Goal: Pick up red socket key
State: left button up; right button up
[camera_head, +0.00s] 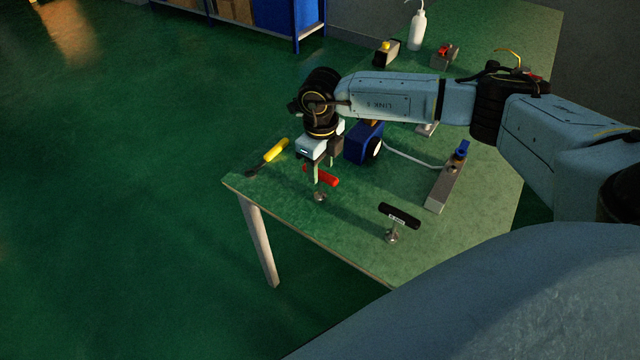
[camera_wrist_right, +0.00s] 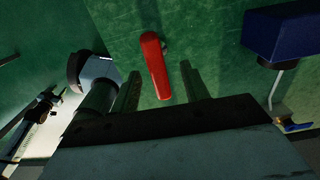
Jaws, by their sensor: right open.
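My right gripper (camera_head: 322,172) points down over the key in the head view. Its fingers (camera_wrist_right: 160,85) are apart, with nothing held between them. Part of the key is hidden behind a finger in the head view. My left gripper is not in view.
A yellow-handled screwdriver (camera_head: 273,152) lies left of the gripper. A blue device (camera_head: 359,146) stands close on its right. A black-handled tool (camera_head: 399,216) stands nearer the front edge.

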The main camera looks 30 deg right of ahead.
aim_at(320, 195)
notch_tip(320, 195, down, 5)
jog(key=shift+a+f, duration=0.1)
jog(key=shift+a, duration=0.05)
jog(key=shift+c, duration=0.4)
grip_shut()
